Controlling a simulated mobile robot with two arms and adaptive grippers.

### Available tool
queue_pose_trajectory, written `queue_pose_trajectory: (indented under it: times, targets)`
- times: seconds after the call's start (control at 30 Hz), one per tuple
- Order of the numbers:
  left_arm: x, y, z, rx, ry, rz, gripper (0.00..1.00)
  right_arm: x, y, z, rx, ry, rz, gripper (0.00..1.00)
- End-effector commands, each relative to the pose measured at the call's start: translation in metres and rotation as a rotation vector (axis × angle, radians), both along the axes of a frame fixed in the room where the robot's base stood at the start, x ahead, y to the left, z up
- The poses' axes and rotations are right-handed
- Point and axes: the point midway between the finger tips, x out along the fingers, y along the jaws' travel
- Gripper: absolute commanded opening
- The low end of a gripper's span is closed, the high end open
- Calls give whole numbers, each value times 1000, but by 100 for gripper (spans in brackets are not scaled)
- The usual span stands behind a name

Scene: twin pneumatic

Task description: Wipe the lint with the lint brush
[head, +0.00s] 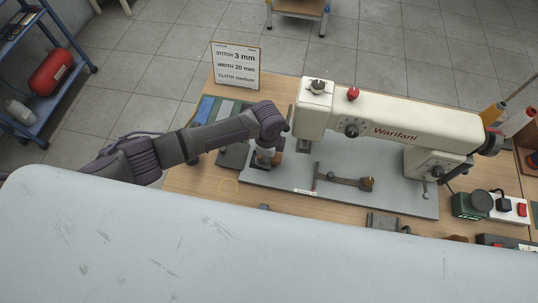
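My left gripper (267,163) points down over the left end of the sewing machine's grey bed plate (400,207). Its fingers are small and partly hidden, so I cannot tell whether they are open or shut. A small brown piece (277,158) shows right beside the fingertips; it may be the lint brush, but I cannot tell whether it is held. The cream sewing machine (400,125) stands on the plate to the right of the gripper. No lint can be made out clearly. My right gripper is not in view.
A metal bar with a brown knob (367,184) lies on the plate. A sign (236,65) stands at the back left. A green box (468,205) and thread spools (493,112) are at right.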

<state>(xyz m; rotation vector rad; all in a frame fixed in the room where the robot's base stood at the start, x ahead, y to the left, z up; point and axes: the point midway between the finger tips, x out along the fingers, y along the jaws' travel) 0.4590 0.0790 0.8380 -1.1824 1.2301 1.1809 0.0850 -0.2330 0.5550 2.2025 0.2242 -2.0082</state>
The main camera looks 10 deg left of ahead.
Motion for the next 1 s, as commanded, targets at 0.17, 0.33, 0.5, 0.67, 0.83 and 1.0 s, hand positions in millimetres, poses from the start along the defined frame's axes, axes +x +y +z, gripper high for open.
queue_pose_trajectory:
  times: [0.17,0.33,0.5,0.67,0.83,1.0]
  targets:
    - [2,18,3,2,-1,4,0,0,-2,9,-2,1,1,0]
    - [2,23,2,4,-1,4,0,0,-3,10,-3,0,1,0]
    - [2,35,1,5,0,5,0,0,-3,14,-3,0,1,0]
    - [3,50,0,6,0,5,0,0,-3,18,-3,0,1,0]
    - [4,58,-2,12,-1,6,0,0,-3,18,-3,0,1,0]
    - [4,61,-2,19,-2,8,0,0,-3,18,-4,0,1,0]
